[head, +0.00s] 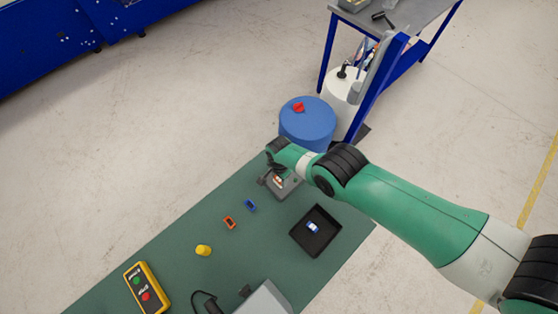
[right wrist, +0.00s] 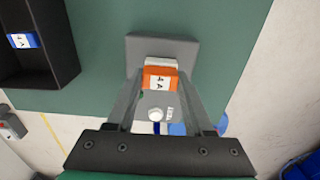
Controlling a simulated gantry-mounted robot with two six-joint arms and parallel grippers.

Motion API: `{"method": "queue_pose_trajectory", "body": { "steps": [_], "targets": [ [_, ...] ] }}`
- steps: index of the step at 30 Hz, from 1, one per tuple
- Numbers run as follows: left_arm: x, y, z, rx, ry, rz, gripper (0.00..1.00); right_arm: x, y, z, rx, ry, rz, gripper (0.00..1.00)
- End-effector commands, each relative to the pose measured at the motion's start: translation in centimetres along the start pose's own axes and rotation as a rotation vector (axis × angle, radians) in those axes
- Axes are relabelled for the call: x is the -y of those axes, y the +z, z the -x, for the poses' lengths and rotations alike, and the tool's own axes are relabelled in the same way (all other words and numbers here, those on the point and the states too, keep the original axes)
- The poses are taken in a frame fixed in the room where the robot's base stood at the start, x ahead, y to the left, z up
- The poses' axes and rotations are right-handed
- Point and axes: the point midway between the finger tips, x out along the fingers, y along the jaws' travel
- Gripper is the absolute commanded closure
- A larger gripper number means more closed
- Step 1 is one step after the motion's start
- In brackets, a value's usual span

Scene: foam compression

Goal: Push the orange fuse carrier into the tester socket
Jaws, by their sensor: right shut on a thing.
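The orange fuse carrier (right wrist: 160,84), marked 4 A, sits between the fingertips of my right gripper (right wrist: 160,78), which is shut on it. It is at the white socket part (right wrist: 163,62) of the grey tester (right wrist: 180,48); how deep it sits I cannot tell. In the head view my right gripper (head: 278,178) is over the tester (head: 290,188) at the far edge of the green mat, and the carrier there is mostly hidden. My left gripper is not in view.
A black tray (head: 329,237) holds a blue-and-white fuse carrier (head: 313,227). An orange frame (head: 230,216), a blue frame (head: 249,199) and a yellow cylinder (head: 203,250) stand on the mat (head: 180,235). A yellow button box (head: 155,285) lies at the left.

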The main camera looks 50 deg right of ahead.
Motion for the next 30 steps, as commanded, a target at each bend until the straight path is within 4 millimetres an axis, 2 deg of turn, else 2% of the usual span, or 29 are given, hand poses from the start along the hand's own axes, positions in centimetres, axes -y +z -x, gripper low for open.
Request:
{"method": "queue_pose_trajectory", "body": {
  "steps": [4, 5, 10, 30],
  "targets": [
    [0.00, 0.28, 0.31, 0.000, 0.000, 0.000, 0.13, 0.00, 0.00, -0.41, 0.000, 0.000, 0.000, 1.00],
    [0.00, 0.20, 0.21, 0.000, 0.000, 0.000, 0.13, 0.01, 0.00, -0.28, 0.000, 0.000, 0.000, 0.43],
    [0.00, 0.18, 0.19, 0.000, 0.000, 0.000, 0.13, 0.00, 0.00, -0.26, 0.000, 0.000, 0.000, 0.13],
    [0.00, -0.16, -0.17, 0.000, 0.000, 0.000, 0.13, 0.01, 0.00, 0.23, 0.000, 0.000, 0.000, 0.13]
  ]
}}
